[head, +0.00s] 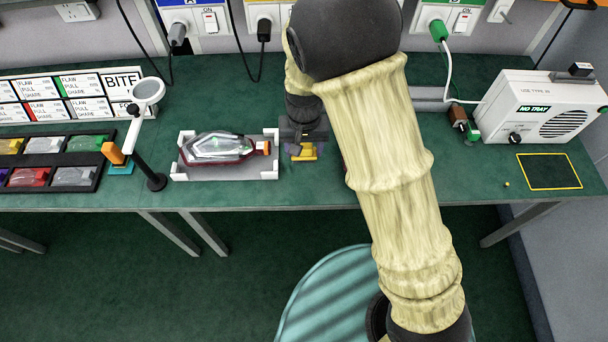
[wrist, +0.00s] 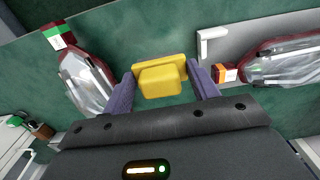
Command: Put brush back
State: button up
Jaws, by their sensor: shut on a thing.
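My gripper (wrist: 160,85) is shut on a yellow block-like piece (wrist: 160,77), which I take to be the brush; no bristles show. It sits between the two purple fingers, over the green bench. In the head view my gripper (head: 303,140) is partly hidden by my arm, and the yellow piece (head: 304,152) shows below it, just right of the white tray. I cannot tell whether it touches the bench.
A tail lamp (head: 225,149) lies in the white tray (head: 180,172). Another lamp (wrist: 85,78) lies on the bench, mostly behind my arm in the head view. A magnifier stand (head: 155,181) is left of the tray. A yellow-outlined rectangle (head: 549,171) and white machine (head: 540,108) are at right.

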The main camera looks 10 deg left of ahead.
aim_at(304, 159)
jog(key=shift+f, duration=2.4)
jog(key=shift+f+p, duration=0.35)
jog(key=shift+f, duration=1.95)
jog(key=shift+f, duration=0.25)
jog(key=o, duration=0.9)
jog(key=shift+b, duration=0.3)
jog(key=r, duration=1.7)
jog(key=shift+s+d+r, duration=0.1)
jog(key=shift+d+r, duration=0.2)
jog(key=shift+d, duration=0.05)
